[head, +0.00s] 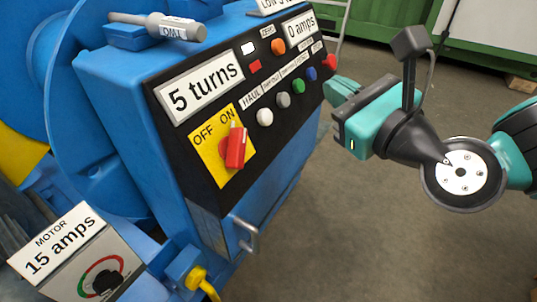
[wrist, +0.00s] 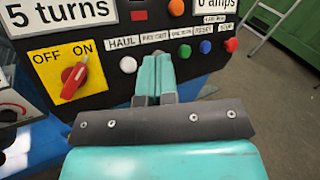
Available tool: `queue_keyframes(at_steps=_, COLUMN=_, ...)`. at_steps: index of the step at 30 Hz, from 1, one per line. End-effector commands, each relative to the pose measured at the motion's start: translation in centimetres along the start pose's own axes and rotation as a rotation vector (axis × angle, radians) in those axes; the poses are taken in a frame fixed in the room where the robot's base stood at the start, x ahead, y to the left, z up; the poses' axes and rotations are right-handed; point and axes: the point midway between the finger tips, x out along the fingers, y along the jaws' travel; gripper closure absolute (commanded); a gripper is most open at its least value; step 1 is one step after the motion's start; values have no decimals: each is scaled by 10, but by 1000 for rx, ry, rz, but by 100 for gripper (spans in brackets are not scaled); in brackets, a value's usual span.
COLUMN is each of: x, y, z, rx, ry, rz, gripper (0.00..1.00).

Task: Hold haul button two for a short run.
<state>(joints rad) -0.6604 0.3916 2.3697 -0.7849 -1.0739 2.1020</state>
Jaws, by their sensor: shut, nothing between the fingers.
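The black control panel (head: 205,125) on the blue machine has a row of round buttons. The white button (head: 265,117) is beside the HAUL label (wrist: 122,42). Then come a grey button (head: 283,100), a green button (head: 298,87), a blue button (head: 311,74) and a red button (head: 329,62). I cannot read a "two" on any label. My gripper (wrist: 155,62) is shut and empty, its fingers pointing at the panel. In the wrist view the fingers hide the grey button. In the head view the gripper is at the panel's right; contact is not clear.
A red selector switch (head: 236,148) on a yellow plate points to ON. Displays read "5 turns" (head: 200,87) and "0 amps" (head: 301,29); a motor box (head: 78,262) reads "15 amps". A metal handle (head: 247,236) juts out below. Floor at right is clear.

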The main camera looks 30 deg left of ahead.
Motion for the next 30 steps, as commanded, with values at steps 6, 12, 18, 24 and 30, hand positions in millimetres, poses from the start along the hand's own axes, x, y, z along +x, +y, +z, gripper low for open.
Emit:
queue_keyframes(at_steps=6, x=8, y=9, z=-33, rx=251, ry=-78, rz=-90, gripper=100)
queue_keyframes(at_steps=12, x=8, y=8, z=-31, rx=276, ry=-87, rz=-100, gripper=100)
queue_keyframes(at_steps=18, x=8, y=8, z=-31, rx=274, ry=-85, rz=-100, gripper=100)
queue_keyframes(at_steps=24, x=20, y=14, z=-32, rx=273, ry=-83, rz=-98, gripper=100)
queue_keyframes(at_steps=30, x=42, y=29, z=-38, rx=273, ry=-80, rz=-96, gripper=100)
